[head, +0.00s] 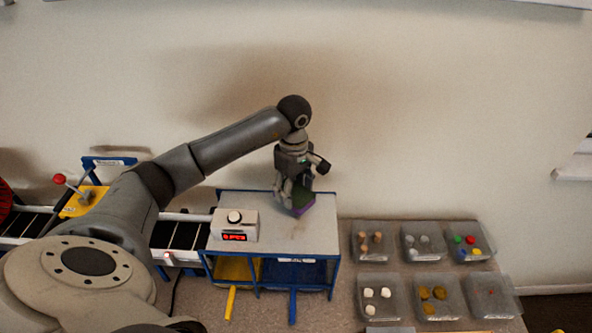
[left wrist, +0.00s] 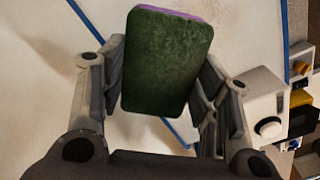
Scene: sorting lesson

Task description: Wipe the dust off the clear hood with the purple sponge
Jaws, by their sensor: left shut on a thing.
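The purple sponge (head: 303,207) has a dark green face and a purple edge. In the left wrist view the sponge (left wrist: 166,62) sits between the fingers, its green face toward the camera. My left gripper (head: 295,192) is shut on it, over the far right part of the blue-edged stand. The stand's pale, flat top (head: 275,234) appears to be the hood; it looks hazy, and I cannot make out separate dust patches. I cannot tell whether the sponge touches it. My right gripper is not in view.
A white box with a knob and red display (head: 234,226) stands at the stand's left. Yellow (head: 236,268) and blue (head: 296,273) bins sit beneath. A conveyor (head: 180,236) lies left. Several clear trays with small pieces, one tray here (head: 376,242), stand right. The wall is behind.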

